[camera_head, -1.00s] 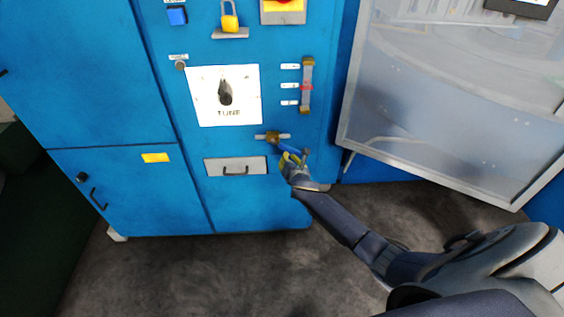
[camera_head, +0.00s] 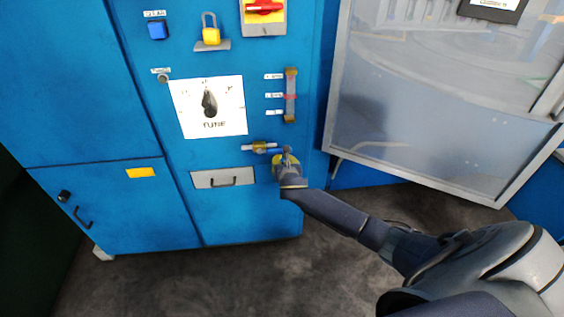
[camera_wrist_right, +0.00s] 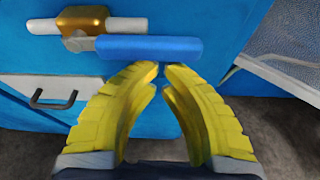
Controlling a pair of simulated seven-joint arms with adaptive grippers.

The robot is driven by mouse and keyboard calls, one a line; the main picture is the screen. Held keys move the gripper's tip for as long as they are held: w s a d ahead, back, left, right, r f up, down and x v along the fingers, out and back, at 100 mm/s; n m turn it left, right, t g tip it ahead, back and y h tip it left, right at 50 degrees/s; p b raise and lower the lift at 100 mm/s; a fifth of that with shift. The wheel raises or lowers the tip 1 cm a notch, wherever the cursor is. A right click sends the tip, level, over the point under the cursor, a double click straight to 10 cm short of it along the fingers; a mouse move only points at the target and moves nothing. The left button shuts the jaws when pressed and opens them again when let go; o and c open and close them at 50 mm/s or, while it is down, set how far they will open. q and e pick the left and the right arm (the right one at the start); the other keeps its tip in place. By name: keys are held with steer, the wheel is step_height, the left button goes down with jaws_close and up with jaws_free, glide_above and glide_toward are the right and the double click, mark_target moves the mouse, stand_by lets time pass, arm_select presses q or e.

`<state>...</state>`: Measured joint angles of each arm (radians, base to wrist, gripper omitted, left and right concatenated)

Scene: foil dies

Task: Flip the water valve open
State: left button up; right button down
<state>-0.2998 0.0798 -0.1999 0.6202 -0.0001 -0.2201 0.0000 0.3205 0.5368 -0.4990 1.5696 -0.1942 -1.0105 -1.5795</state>
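The water valve has a brass body (camera_head: 259,147) on a short white horizontal pipe on the blue cabinet front. Its blue lever (camera_wrist_right: 150,47) points right from the brass body (camera_wrist_right: 82,22), about level and in line with the pipe. My right gripper (camera_head: 287,158) is at the lever's right part and hides some of it in the head view. In the right wrist view, the yellow fingers (camera_wrist_right: 163,68) are shut, tips close together with nothing between them. The tips are at the lever's lower edge; whether they touch it is unclear. My left gripper is not in view.
A drawer with a dark handle (camera_head: 223,179) is just below left of the valve. A sight gauge (camera_head: 290,95) and a tuning dial plate (camera_head: 208,106) are above it. A framed clear panel (camera_head: 430,90) stands to the right.

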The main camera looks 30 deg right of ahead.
steer(key=shift+d+r, duration=0.15)
stand_by(0.3)
step_height(320, 180, down, 4)
steer(key=v, duration=1)
steer(key=shift+a, duration=0.3)
stand_by(0.4)
